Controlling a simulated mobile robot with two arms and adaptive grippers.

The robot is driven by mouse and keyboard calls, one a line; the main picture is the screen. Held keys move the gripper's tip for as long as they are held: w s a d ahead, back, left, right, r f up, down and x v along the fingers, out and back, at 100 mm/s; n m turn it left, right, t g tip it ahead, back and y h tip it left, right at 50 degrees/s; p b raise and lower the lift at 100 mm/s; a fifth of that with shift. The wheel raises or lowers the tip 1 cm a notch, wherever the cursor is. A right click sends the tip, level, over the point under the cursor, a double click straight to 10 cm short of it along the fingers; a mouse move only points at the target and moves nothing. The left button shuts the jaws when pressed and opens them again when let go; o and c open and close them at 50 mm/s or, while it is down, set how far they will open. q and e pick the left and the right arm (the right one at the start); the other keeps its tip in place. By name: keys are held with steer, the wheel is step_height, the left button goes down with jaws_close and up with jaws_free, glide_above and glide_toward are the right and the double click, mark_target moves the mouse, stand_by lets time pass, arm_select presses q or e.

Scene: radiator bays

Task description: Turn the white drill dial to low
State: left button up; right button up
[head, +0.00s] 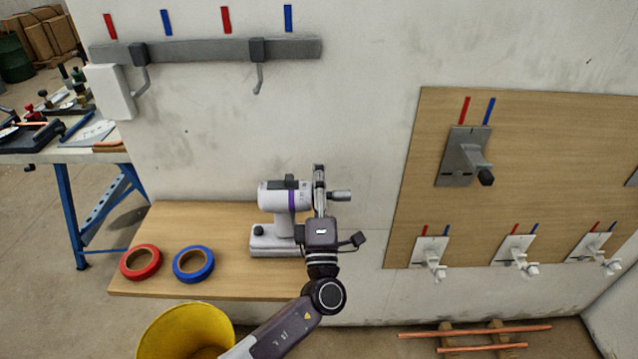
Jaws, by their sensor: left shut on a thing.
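The white drill (277,198) with a purple band stands upright on the wooden shelf, its nose pointing right. Its grey chuck (341,196) sticks out to the right past my gripper. My left gripper (319,182) reaches up from below and is shut at the front of the drill, around the place between body and chuck where the dial sits. The fingers hide the dial, so its setting cannot be read. My right gripper is not in view.
The wooden shelf (222,232) also holds a red tape roll (141,262) and a blue tape roll (193,264). A yellow bucket (183,327) stands below. A wooden panel (545,150) with valves is on the right; a grey rail (205,50) hangs above.

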arm_select(q)
steer(key=shift+s+f, duration=0.1)
steer(key=shift+f, duration=0.25)
steer(key=shift+c, duration=0.2)
steer(key=o, duration=1.2)
steer(key=shift+a+r, duration=0.1)
steer(key=shift+r, duration=0.05)
steer(key=v, duration=1.2)
